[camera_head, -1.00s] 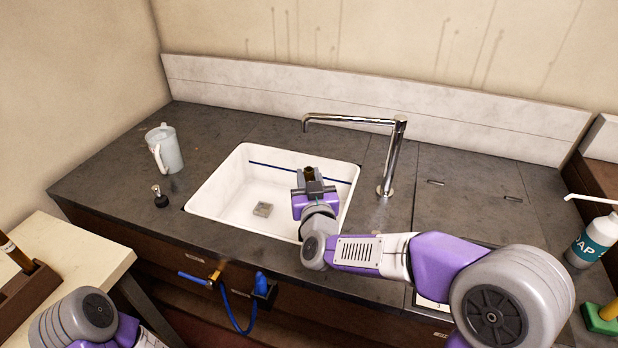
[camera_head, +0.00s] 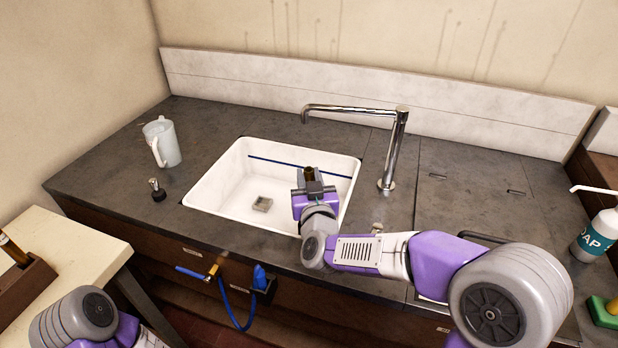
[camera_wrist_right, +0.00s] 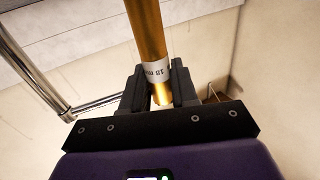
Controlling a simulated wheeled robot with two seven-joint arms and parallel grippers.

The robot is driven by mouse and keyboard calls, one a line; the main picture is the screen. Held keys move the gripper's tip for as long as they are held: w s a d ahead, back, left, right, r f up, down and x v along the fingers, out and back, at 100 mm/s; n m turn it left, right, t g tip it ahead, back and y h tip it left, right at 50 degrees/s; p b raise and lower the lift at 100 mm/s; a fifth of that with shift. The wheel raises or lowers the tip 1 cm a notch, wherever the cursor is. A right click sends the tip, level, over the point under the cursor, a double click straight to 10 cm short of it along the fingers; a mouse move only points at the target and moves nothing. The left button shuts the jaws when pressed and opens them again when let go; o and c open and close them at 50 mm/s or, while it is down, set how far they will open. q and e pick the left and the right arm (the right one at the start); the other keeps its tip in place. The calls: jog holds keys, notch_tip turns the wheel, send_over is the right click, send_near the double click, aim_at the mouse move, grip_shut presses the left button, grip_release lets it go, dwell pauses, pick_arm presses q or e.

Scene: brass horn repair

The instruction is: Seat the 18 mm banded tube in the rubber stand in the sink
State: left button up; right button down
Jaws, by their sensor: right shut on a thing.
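My right gripper (camera_head: 311,186) is shut on a brass tube (camera_head: 309,173) over the right part of the white sink (camera_head: 225,190). In the right wrist view the tube (camera_wrist_right: 149,35) stands out between the two fingers (camera_wrist_right: 159,88), with a white band (camera_wrist_right: 156,72) reading "18 m". The tube's lower end is hidden in the head view. My left gripper is out of view.
A chrome faucet (camera_head: 394,150) stands right of the sink, its spout reaching left behind the gripper. A white jug (camera_head: 163,143) and a small black-based fitting (camera_head: 156,190) stand left of the sink. A soap bottle (camera_head: 596,236) is at far right. The counter left of the sink is mostly clear.

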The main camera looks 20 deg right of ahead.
jog(key=shift+f+b, duration=0.7)
jog(key=shift+f, duration=0.6)
jog(key=c, duration=0.8)
grip_release()
jog(key=shift+s+a+p, duration=0.25)
jog(key=shift+s+p, duration=0.15)
jog(key=shift+s, duration=1.5)
jog(key=shift+s+a+p, duration=0.2)
jog(key=shift+s+p, duration=0.15)
jog(key=shift+s, duration=1.5)
